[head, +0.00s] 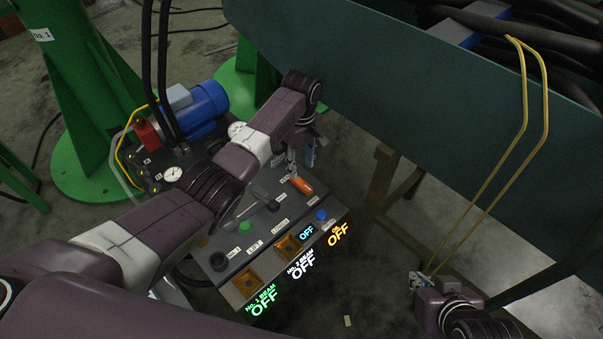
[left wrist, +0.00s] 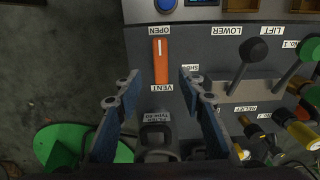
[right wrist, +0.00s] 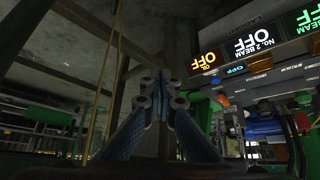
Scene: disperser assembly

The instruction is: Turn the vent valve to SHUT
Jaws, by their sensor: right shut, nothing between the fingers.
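The vent valve is an orange handle (head: 302,186) with a white stripe on the control panel, beneath my left gripper in the head view. In the left wrist view the handle (left wrist: 160,60) stands lengthwise up the picture, above the VENT label (left wrist: 161,88). A label to its right, seemingly SHUT (left wrist: 193,67), is partly hidden by a finger. My left gripper (left wrist: 158,77) is open, its fingers either side of the handle's line with gaps; contact is not visible. My right gripper (head: 417,281) is shut and empty, away at the lower right.
The panel (head: 225,262) carries levers, including a black-knobbed one (left wrist: 257,48) marked LOWER, and lit OFF displays. A blue motor (head: 203,106) stands behind it. A yellow sling (head: 487,180) hangs from the large teal beam (head: 370,75) near my right gripper.

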